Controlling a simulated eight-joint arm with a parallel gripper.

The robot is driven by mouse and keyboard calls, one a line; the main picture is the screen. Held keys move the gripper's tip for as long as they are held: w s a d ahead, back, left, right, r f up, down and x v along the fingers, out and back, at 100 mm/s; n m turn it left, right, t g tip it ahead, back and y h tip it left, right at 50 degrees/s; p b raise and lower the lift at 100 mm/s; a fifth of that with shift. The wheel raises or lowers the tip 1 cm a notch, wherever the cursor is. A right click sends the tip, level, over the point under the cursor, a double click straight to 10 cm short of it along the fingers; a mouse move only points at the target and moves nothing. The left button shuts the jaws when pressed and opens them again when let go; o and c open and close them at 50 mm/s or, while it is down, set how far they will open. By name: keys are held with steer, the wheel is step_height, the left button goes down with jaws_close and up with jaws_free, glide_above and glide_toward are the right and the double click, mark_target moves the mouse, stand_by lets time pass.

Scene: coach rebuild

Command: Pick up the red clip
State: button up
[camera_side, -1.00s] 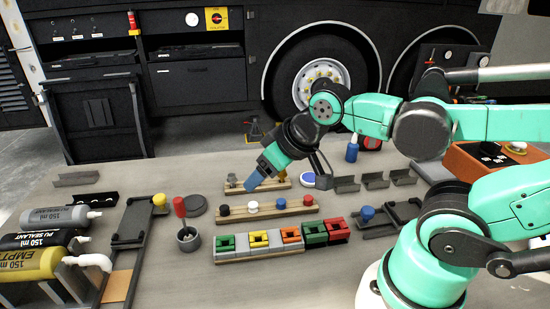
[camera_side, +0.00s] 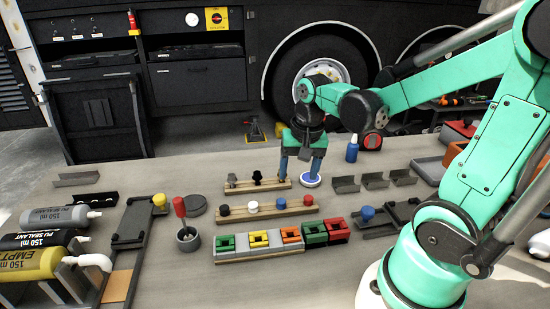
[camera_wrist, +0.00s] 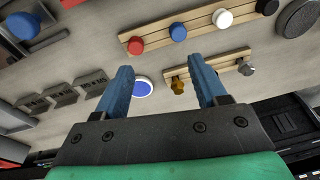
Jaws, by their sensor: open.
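The red clip (camera_side: 337,229) is a small red block with a notched top. My gripper (camera_side: 300,168) is open and empty, pointing down behind that row, near the right end of the rear wooden rail. In the wrist view, the gripper (camera_wrist: 162,76) has its blue fingers spread, with a brass knob (camera_wrist: 178,87) and a blue-and-white disc (camera_wrist: 143,87) seen between them. The red clip is not in the wrist view.
A front wooden rail (camera_side: 268,213) with several coloured knobs, one red (camera_side: 308,200), lies between my gripper and the clip row. A holder with a blue knob (camera_side: 368,213) stands right of the red clip. A blue bottle (camera_side: 352,150) stands behind.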

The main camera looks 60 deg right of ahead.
mark_target(309, 197)
steer(key=d+f+m, duration=0.1)
steer(key=s+d+f+m+g, duration=0.1)
steer(key=m, duration=0.1)
steer(key=shift+s+d+g+y, duration=0.1)
steer(key=shift+d+g+y, duration=0.2)
steer(key=shift+d, duration=0.1)
steer(key=shift+f, duration=2.85)
jaws_close()
